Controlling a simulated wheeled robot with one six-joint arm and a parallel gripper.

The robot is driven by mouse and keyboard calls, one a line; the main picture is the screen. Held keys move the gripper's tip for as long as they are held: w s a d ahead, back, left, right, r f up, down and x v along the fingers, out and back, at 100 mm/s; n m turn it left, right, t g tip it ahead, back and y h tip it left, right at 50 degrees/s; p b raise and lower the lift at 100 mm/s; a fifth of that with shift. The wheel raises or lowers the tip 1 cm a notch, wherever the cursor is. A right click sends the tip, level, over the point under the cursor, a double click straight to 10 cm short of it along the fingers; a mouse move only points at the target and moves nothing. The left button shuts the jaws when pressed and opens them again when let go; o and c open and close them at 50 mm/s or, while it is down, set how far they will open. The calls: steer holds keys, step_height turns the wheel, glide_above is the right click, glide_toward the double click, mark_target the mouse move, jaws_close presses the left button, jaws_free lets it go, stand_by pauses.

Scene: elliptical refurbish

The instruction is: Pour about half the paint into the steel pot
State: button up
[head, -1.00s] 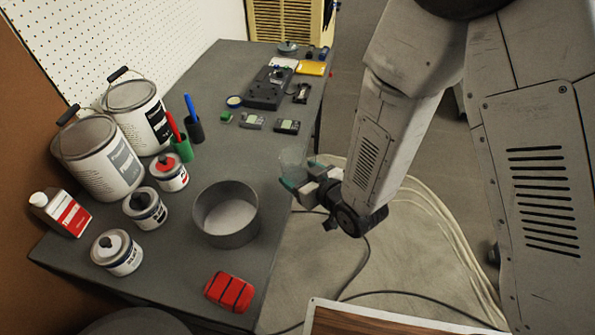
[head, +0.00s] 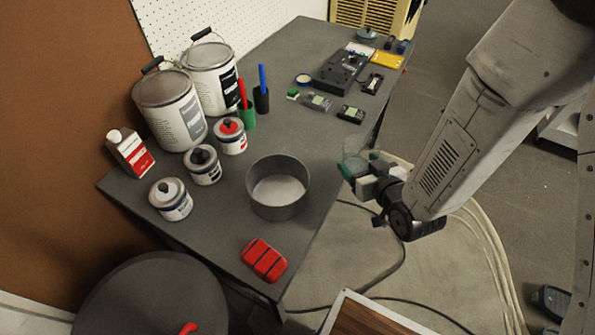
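The steel pot (head: 279,209) is a wide, open grey cylinder, upright near the right edge of the bench. Its visible inside looks pale and empty. My gripper (head: 360,166), with teal fingertips, is to the right of the pot, beyond the bench edge. A faint clear cup (head: 354,162) appears between the fingertips; its contents cannot be made out. Small lidded paint tins stand left of the pot: one with a red lid mark (head: 230,137), one with a dark lid knob (head: 203,167) and one with a grey lid (head: 171,202).
The grey bench (head: 215,220) holds two large paint pails (head: 175,115), a red-and-white bottle (head: 131,155), a red block (head: 264,261) and pen cups (head: 247,117). Devices lie at the back. A dark round stool top (head: 150,300) is at front left. Cables cross the floor.

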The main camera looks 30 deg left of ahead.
mark_target(346, 145)
steer(key=a+r+n, duration=0.1)
steer(key=a, duration=0.1)
steer(key=w+a+r+g+y, duration=0.1)
steer(key=a+r+n+g, duration=0.1)
steer(key=a, duration=0.1)
steer(key=shift+w+a+n+y, duration=0.3)
steer(key=shift+w+a+y, duration=0.05)
steer(key=shift+y, duration=0.05)
steer(key=s+a+r+n+g+y, duration=0.1)
steer(key=s+a+r+n+g, duration=0.1)
steer(key=a+n+g, duration=0.4)
steer(key=shift+a+r+n+g+y, duration=0.15)
steer(key=shift+a+n+g+y, duration=0.3)
steer(key=shift+g, duration=0.55)
steer(key=shift+s+a+r+t, duration=0.1)
steer(key=shift+t, duration=0.2)
steer(key=shift+s+a+f+n+t+h, duration=0.15)
steer(key=shift+s+n+t+h, duration=0.15)
steer(key=shift+s+n+t, duration=0.65)
steer(key=shift+s+a+n+t+h, duration=0.2)
steer(key=shift+s+n+t, duration=0.4)
steer(key=shift+n+t, duration=0.7)
steer(key=shift+s+a+f+n+t+h, duration=0.1)
steer(key=shift+s+n+t+h, duration=0.25)
steer(key=shift+s+n+t, duration=0.75)
steer(key=shift+w+n+g, duration=0.25)
steer(key=shift+w+n, duration=0.1)
steer(key=shift+n, duration=0.05)
